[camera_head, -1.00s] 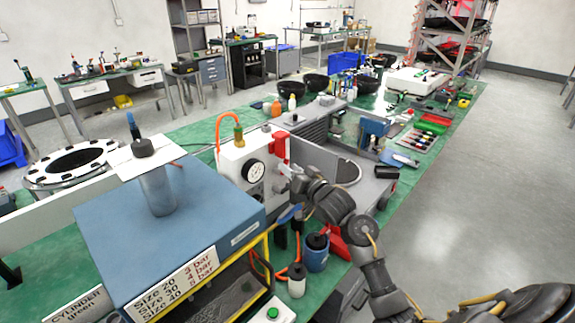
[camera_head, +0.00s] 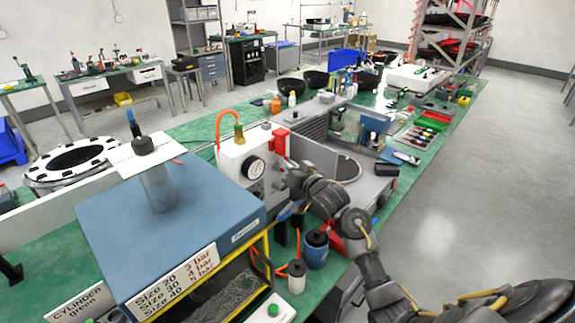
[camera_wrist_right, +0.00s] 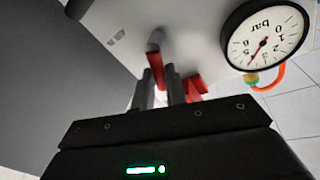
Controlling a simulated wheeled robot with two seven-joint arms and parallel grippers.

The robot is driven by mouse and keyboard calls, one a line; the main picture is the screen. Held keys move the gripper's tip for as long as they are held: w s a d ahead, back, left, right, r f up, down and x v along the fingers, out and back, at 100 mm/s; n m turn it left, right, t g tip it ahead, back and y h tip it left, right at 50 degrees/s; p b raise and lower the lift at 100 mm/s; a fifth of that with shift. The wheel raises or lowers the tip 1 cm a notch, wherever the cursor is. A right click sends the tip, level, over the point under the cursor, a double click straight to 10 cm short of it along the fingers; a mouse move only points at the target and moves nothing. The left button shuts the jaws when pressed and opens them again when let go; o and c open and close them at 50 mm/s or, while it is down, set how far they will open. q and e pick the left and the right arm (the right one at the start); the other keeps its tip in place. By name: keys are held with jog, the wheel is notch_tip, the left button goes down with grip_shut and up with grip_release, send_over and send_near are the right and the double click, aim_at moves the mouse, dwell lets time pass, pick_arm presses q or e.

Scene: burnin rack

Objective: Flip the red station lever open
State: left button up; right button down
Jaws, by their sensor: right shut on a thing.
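The red station lever (camera_head: 280,142) is on the front of the white station box (camera_head: 232,156), right of the round pressure gauge (camera_head: 254,169). In the right wrist view, red parts of the lever (camera_wrist_right: 194,86) show beside and behind my fingers, near a grey peg (camera_wrist_right: 155,40). The gauge (camera_wrist_right: 266,36) fills the upper right there. My right gripper (camera_wrist_right: 161,88) is shut on the red lever, its dark fingers standing close together. The fingers hide part of the grip. In the head view my right gripper (camera_head: 288,178) is at the station's front, just below the red part. My left gripper is out of view.
A grey machine (camera_head: 325,155) is close on the right. Dark-capped containers (camera_head: 316,250) stand below my right arm. Open floor lies to the right.

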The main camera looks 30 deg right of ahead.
jog(key=n, duration=0.2)
jog(key=a+n+b, duration=0.1)
jog(key=n, duration=0.1)
jog(key=shift+s+t, duration=0.2)
jog(key=shift+t, duration=0.2)
jog(key=shift+a+n, duration=0.15)
jog(key=shift+n, duration=0.35)
jog(key=c, duration=1.4)
grip_release()
jog(key=shift+c, duration=0.2)
